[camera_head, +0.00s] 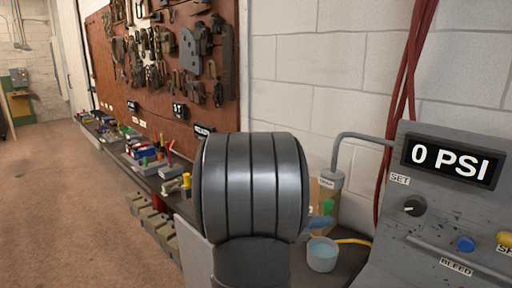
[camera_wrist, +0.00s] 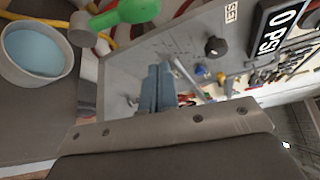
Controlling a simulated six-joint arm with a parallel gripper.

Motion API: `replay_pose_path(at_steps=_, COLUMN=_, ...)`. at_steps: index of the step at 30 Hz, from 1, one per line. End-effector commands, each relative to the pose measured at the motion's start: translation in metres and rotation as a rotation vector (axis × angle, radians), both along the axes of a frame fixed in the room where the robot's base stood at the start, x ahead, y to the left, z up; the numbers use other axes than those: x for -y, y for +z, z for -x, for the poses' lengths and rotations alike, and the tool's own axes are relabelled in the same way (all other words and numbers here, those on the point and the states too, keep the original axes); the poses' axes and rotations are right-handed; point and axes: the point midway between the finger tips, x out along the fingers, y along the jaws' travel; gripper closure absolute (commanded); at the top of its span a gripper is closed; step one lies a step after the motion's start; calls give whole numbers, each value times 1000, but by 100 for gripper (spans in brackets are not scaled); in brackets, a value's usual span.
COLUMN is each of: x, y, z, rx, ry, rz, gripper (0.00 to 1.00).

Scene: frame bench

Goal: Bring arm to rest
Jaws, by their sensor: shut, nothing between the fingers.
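My gripper (camera_wrist: 158,75) shows in the wrist view as two blue-grey fingers side by side, shut and empty. They point toward the grey panel with the "0 PSI" display. In the head view my grey arm link fills the lower middle and hides most of the gripper; only a bluish part (camera_head: 320,224) shows at its right, above a grey cup. The grey control panel (camera_head: 455,215) stands at the right with a "0 PSI" display (camera_head: 452,162), a black knob (camera_head: 412,207) and a blue button (camera_head: 465,243).
The grey cup (camera_head: 322,262) holds light-blue liquid. A green object (camera_wrist: 128,12) is near it. Red hoses (camera_head: 402,95) hang along the white block wall. A brown tool board (camera_head: 160,75) stands at the left above a cluttered bench. Open floor (camera_head: 50,200) lies far left.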

Motion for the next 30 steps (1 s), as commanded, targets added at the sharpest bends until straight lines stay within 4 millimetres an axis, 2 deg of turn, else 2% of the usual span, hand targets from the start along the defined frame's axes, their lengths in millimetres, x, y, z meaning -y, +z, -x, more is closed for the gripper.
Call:
replay_pose_path(at_steps=1, x=10, y=-1, z=-2, rx=-1, ry=-4, rz=-1, gripper=100)
replay_pose_path(at_steps=15, x=46, y=-33, z=-10, rx=356, ry=12, rz=-357, gripper=100)
replay_pose_path(at_steps=21, x=58, y=-42, z=-12, rx=514, ry=-3, rz=-513, gripper=100)
replay_pose_path(at_steps=30, x=59, y=-61, z=-9, rx=683, ry=-2, rz=-683, gripper=100)
